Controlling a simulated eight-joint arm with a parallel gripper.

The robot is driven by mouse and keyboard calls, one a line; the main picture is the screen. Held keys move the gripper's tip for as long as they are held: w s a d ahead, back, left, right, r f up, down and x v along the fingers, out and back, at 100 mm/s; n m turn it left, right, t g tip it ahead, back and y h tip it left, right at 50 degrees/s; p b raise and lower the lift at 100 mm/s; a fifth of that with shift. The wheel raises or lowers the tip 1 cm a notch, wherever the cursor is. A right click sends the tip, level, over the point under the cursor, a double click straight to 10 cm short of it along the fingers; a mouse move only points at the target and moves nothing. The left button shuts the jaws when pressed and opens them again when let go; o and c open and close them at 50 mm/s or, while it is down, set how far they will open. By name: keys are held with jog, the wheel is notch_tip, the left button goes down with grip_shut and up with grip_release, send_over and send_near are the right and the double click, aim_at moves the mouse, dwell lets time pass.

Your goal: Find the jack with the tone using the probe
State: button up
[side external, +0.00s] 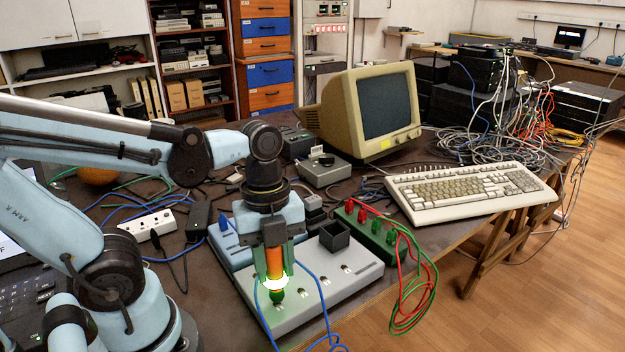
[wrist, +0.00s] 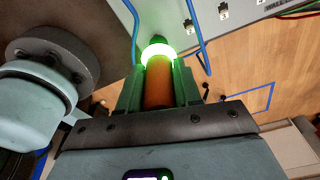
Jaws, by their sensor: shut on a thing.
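My gripper (side external: 273,268) is shut on an orange probe (side external: 275,258), its green fingers on either side. The probe points down over the front left of a grey jack panel (side external: 350,282). Its ring glows bright white-green, and its dark green tip is close to the panel; I cannot tell whether it touches. In the wrist view, my gripper (wrist: 158,88) holds the orange probe (wrist: 159,84) with the lit ring beyond the fingers. Several small jacks show on the panel, one of them (wrist: 223,12) right of the tip. The jack under the tip is hidden.
Blue cables (side external: 318,290) loop beside the probe. A black square holder (side external: 335,236) stands on the panel's back. A green block with red and green leads (side external: 377,232) lies right of it. A keyboard (side external: 470,195) and monitor (side external: 370,110) stand behind.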

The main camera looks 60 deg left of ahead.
jog(key=shift+r, duration=0.1)
jog(key=shift+r, duration=1.65)
jog(key=shift+w+a+r+n, duration=0.15)
jog(key=shift+w+n, duration=0.15)
jog(key=shift+n, duration=0.2)
jog(key=shift+w+r+n, duration=0.15)
jog(key=shift+w+n, duration=0.1)
jog(key=shift+n, duration=0.25)
jog(key=w+a+r+n+t+y, duration=0.1)
jog(key=w+r+n, duration=0.1)
jog(key=w+n, duration=0.6)
jog(key=w+a+r+n+t, duration=0.1)
jog(key=w+a+r+n, duration=0.15)
jog(key=n, duration=0.85)
jog(key=s+d+r+m, duration=0.4)
jog(key=d+r, duration=0.3)
jog(key=d, duration=0.1)
jog(key=s+d+r+m, duration=0.4)
jog(key=s+d+r, duration=0.1)
jog(key=d+r, duration=0.3)
jog(key=shift+d+r+m+g, duration=0.2)
jog(key=shift+d+m+g, duration=0.15)
jog(key=shift+d, duration=0.2)
